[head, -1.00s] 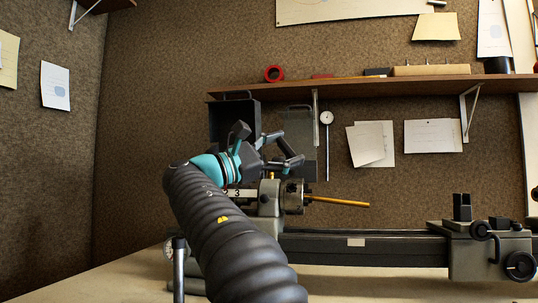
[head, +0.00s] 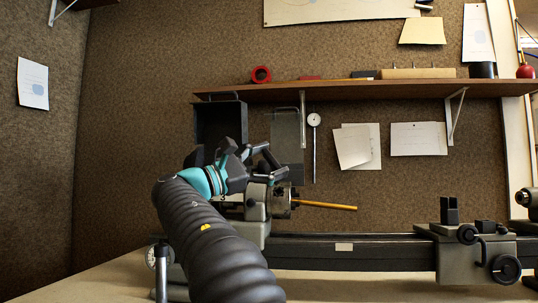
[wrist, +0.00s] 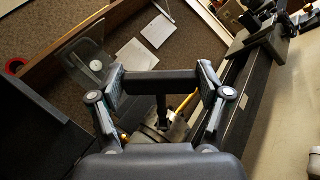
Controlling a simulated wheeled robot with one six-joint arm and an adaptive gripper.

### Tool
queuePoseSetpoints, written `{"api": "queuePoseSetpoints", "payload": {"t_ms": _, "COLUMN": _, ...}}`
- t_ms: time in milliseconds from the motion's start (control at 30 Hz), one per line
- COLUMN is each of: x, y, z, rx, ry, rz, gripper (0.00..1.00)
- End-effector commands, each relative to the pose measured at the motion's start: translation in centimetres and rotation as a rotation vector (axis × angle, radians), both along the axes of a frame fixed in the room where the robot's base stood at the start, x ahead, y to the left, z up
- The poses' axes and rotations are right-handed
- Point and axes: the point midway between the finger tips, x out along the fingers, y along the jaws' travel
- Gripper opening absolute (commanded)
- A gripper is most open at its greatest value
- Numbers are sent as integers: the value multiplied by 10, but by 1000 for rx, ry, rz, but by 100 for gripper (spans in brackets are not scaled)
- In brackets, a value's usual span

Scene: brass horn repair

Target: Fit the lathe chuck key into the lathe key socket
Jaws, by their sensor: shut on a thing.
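The lathe chuck key (wrist: 161,105) is dark, with a crossbar handle and a shaft. My gripper (wrist: 161,83) is shut on the crossbar, one finger at each end, in the wrist view. The shaft points away from my gripper toward the grey lathe chuck (wrist: 176,132). In the head view the chuck (head: 281,201) sits on the headstock, just below and right of my gripper (head: 268,160). The key socket is hidden behind the key and gripper. I cannot tell whether the shaft's end is in it or above it.
A thin yellow rod (head: 328,206) sticks out of the chuck to the right. The lathe bed (head: 385,249) runs right to a carriage with handwheels (head: 470,250). A dark open box (head: 220,127) stands behind my gripper, under the wall shelf (head: 370,88).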

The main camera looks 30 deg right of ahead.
Motion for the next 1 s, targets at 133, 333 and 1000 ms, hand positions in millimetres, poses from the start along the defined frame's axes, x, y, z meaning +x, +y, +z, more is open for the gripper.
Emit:
{"api": "queuePoseSetpoints", "payload": {"t_ms": 133, "x": 9, "y": -6, "z": -6, "rx": -1, "ry": 1, "rz": -1, "gripper": 36}}
{"api": "queuePoseSetpoints", "payload": {"t_ms": 333, "x": 22, "y": -15, "z": -15, "rx": 0, "ry": 1, "rz": -2, "gripper": 36}}
{"api": "queuePoseSetpoints", "payload": {"t_ms": 1000, "x": 20, "y": -14, "z": -14, "rx": 0, "ry": 0, "rz": 0, "gripper": 36}}
